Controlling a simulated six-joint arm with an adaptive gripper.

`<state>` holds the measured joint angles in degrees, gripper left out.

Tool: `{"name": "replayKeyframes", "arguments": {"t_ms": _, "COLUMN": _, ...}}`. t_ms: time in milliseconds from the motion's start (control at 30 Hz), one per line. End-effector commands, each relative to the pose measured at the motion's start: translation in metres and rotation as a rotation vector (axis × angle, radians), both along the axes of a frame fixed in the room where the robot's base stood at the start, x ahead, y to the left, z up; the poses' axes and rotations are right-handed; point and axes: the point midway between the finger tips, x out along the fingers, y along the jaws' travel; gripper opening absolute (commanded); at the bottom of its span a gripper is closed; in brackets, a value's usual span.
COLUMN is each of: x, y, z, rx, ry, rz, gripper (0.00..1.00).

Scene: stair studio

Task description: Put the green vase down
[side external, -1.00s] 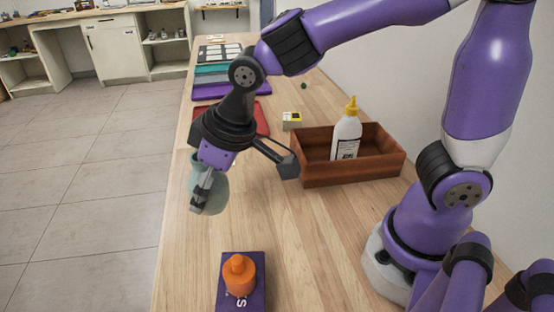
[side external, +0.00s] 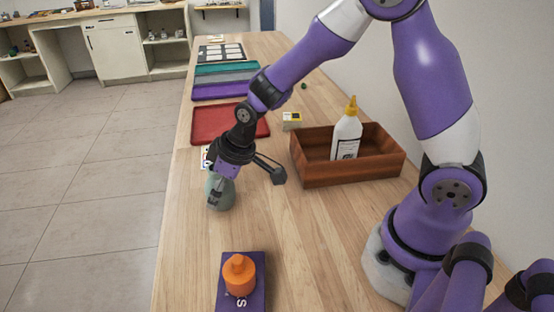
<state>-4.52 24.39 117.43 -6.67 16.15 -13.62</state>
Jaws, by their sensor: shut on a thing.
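The green vase (side external: 227,195) is a pale grey-green rounded vessel near the left edge of the wooden table (side external: 285,235). My gripper (side external: 216,193) points down over it and is shut on it, with a finger against its near side. The gripper hides the vase's upper part. The vase's base is at or close to the tabletop; I cannot tell whether it touches.
A wooden box (side external: 350,172) holding a white bottle (side external: 346,136) with a yellow cap stands to the right. A red tray (side external: 205,124) lies behind.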

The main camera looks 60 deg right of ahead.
Motion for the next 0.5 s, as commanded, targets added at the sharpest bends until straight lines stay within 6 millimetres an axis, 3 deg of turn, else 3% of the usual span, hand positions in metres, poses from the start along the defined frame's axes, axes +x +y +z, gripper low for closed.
{"name": "replayKeyframes", "arguments": {"t_ms": 167, "x": -0.0001, "y": 0.0001, "z": -0.0026, "rx": 0.0, "ry": 0.001, "rz": 0.0, "gripper": 0.25}}
{"name": "replayKeyframes", "arguments": {"t_ms": 200, "x": -0.0003, "y": 0.0001, "z": -0.0036, "rx": -0.001, "ry": 0.002, "rz": 0.0, "gripper": 0.77}}
{"name": "replayKeyframes", "arguments": {"t_ms": 233, "x": -0.0002, "y": 0.0001, "z": -0.0032, "rx": 0.0, "ry": 0.001, "rz": 0.0, "gripper": 0.92}}
{"name": "replayKeyframes", "arguments": {"t_ms": 267, "x": -0.0002, "y": 0.0, "z": -0.0031, "rx": 0.0, "ry": 0.001, "rz": 0.0, "gripper": 1.0}}
{"name": "replayKeyframes", "arguments": {"t_ms": 500, "x": -0.0002, "y": 0.0002, "z": -0.0029, "rx": 0.0, "ry": 0.001, "rz": 0.0, "gripper": 1.0}}
